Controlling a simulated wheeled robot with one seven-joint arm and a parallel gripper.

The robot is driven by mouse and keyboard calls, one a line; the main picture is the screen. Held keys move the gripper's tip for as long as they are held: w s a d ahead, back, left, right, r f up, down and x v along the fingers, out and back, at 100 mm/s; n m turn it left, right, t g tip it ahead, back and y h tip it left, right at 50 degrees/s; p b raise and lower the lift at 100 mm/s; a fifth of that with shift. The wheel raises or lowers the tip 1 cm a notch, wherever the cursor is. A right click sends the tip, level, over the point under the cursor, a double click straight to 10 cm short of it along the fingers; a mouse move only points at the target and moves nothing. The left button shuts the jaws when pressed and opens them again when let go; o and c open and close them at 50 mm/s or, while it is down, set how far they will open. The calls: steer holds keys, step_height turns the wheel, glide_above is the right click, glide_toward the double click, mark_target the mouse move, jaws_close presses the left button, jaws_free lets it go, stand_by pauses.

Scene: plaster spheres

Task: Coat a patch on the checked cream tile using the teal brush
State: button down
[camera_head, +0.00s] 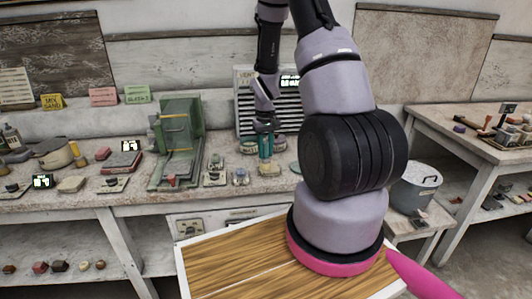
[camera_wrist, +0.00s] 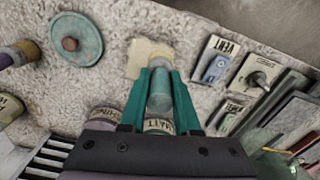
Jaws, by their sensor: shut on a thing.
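My gripper (camera_head: 265,152) is over the back bench, its teal fingers pointing down. In the wrist view my gripper (camera_wrist: 160,78) is shut on a short rounded piece, the teal brush (camera_wrist: 159,98), greyish teal with a paler end. The fingers hide part of the brush, and its bristles are not clear. A cream tile (camera_wrist: 150,50) lies on the bench just beyond the fingertips. It also shows in the head view (camera_head: 269,170), below the gripper. Its check pattern is too small to make out. I cannot tell whether the brush touches it.
Labelled tins (camera_wrist: 158,126) stand close by the gripper. A round teal disc with a brown knob (camera_wrist: 78,46) and small labelled switch plates (camera_wrist: 216,60) lie around the tile. A green machine (camera_head: 177,145) stands left on the bench. A wooden board (camera_head: 235,262) is in front.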

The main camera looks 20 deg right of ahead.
steer(key=shift+w+d+f, duration=0.1)
steer(key=shift+w+d, duration=0.15)
steer(key=shift+w, duration=0.5)
steer(key=shift+s+a, duration=0.3)
steer(key=shift+s, duration=0.6)
steer(key=shift+s+a, duration=0.25)
steer(key=shift+s, duration=0.65)
steer(key=shift+w+d, duration=0.3)
steer(key=shift+w, duration=0.65)
steer(key=shift+w+d, duration=0.25)
steer(key=shift+w, duration=0.65)
steer(key=shift+s, duration=0.1)
